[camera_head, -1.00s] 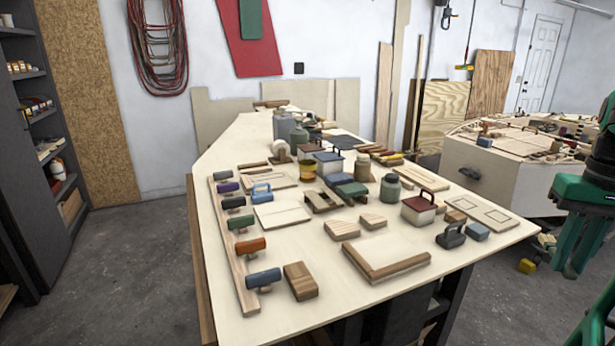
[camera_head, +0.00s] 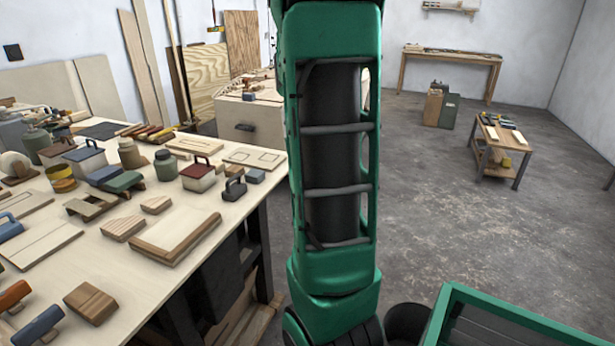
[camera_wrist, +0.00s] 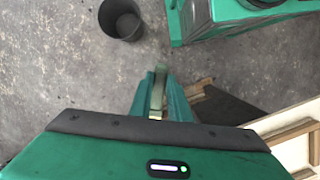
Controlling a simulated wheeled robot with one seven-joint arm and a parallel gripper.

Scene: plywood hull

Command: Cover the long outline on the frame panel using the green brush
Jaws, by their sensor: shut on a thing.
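In the wrist view my gripper (camera_wrist: 160,100) is shut on a narrow pale-green thing (camera_wrist: 158,88) that looks like the green brush. Most of it is hidden between the fingers, and it hangs over the floor, clear of any panel. In the head view my gripper is out of sight, and my green arm fills the middle. A pale panel with dark rectangular outlines (camera_head: 254,158) lies at the right corner of the workbench, left of my arm. I cannot tell which one is the frame panel.
The workbench (camera_head: 115,272) is crowded with blocks, jars, handled boxes and a wood-edged board (camera_head: 178,228). A black bin (camera_wrist: 120,20) stands on the floor. A low table (camera_head: 503,137) stands at the right. The grey floor between is free.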

